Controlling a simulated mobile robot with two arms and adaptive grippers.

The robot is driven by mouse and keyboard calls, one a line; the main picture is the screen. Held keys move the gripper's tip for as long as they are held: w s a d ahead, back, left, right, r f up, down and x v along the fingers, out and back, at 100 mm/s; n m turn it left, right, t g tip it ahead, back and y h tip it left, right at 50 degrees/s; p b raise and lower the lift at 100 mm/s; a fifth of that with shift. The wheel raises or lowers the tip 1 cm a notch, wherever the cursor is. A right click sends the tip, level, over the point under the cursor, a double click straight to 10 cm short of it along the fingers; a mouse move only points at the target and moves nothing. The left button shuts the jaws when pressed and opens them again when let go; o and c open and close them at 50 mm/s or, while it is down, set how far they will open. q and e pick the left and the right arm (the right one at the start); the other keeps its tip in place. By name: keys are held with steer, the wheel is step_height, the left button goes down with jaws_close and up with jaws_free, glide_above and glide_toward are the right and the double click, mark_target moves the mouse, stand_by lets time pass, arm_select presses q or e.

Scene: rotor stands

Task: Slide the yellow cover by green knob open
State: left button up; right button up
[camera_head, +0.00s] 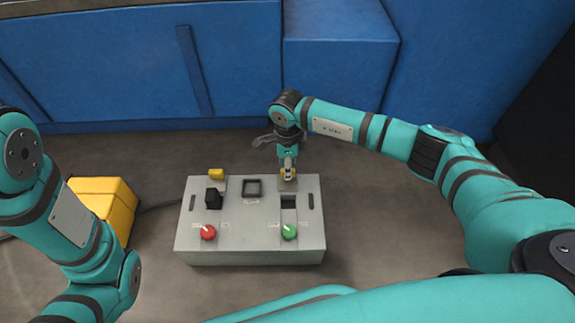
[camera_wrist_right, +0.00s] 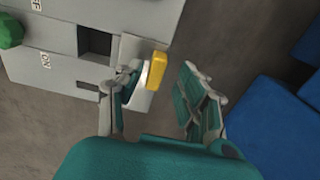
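The grey box (camera_head: 250,249) stands on the floor with the green knob (camera_head: 289,232) at its front right. The knob also shows at the left edge of the right wrist view (camera_wrist_right: 10,31). Behind the knob is a dark square opening (camera_head: 288,202), uncovered; it also shows in the wrist view (camera_wrist_right: 94,41). The yellow cover piece (camera_wrist_right: 158,70) is at the box's far edge, beyond the opening. My right gripper (camera_wrist_right: 165,88) is open around it: one finger is close against its knob side, the other stands apart. Contact is unclear. My left gripper is out of view.
A red knob (camera_head: 208,232), a black block (camera_head: 213,199) and another yellow piece (camera_head: 216,174) are on the box's left half. A yellow case (camera_head: 107,203) stands left of it. Blue cabinets (camera_head: 140,65) line the back. Floor right of the box is clear.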

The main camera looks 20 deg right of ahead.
step_height(320, 180, up, 12)
steer(key=shift+f, duration=0.2)
stand_by(0.5)
